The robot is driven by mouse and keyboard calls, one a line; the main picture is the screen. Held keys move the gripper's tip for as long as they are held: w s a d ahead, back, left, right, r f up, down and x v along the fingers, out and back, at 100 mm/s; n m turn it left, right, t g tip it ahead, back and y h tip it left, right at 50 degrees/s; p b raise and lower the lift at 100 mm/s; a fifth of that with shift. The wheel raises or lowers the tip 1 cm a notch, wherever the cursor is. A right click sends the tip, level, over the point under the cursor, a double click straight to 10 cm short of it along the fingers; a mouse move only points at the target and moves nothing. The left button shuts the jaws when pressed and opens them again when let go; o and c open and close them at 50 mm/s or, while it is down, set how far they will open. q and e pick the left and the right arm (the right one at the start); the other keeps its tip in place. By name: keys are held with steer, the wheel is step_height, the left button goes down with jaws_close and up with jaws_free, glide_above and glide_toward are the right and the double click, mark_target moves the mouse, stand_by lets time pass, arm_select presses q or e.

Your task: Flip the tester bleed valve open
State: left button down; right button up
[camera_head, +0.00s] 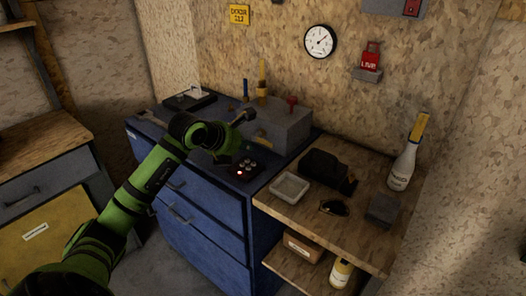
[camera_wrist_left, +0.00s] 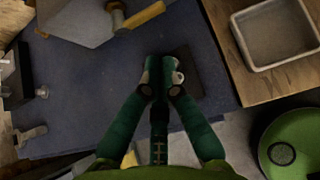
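The tester looks like the grey block (camera_head: 280,125) on the blue cabinet top. An upright yellow lever (camera_head: 262,72) stands on a brass fitting at its back, and a red knob (camera_head: 292,101) sits on top. I cannot tell for certain which is the bleed valve. In the left wrist view the yellow lever (camera_wrist_left: 145,15) is at the top, beyond my fingers. My left gripper (camera_head: 223,157) hangs in front of the block, apart from it. In the wrist view its fingertips (camera_wrist_left: 160,72) are together with nothing visible between them. My right gripper is out of view.
A small dark button box (camera_head: 245,169) lies beneath my left gripper. A light tray (camera_head: 289,186), black case (camera_head: 322,170) and white bottle (camera_head: 402,168) stand on the wooden shelf at right. A wrench (camera_head: 152,119) lies at the cabinet's left edge. A gauge (camera_head: 320,41) hangs behind.

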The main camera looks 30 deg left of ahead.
arm_select(q)
steer(key=p+x, duration=0.2)
steer(key=x, duration=0.6)
steer(key=shift+w+d+f, duration=0.1)
steer(key=shift+w, duration=0.1)
steer(key=shift+x, duration=0.85)
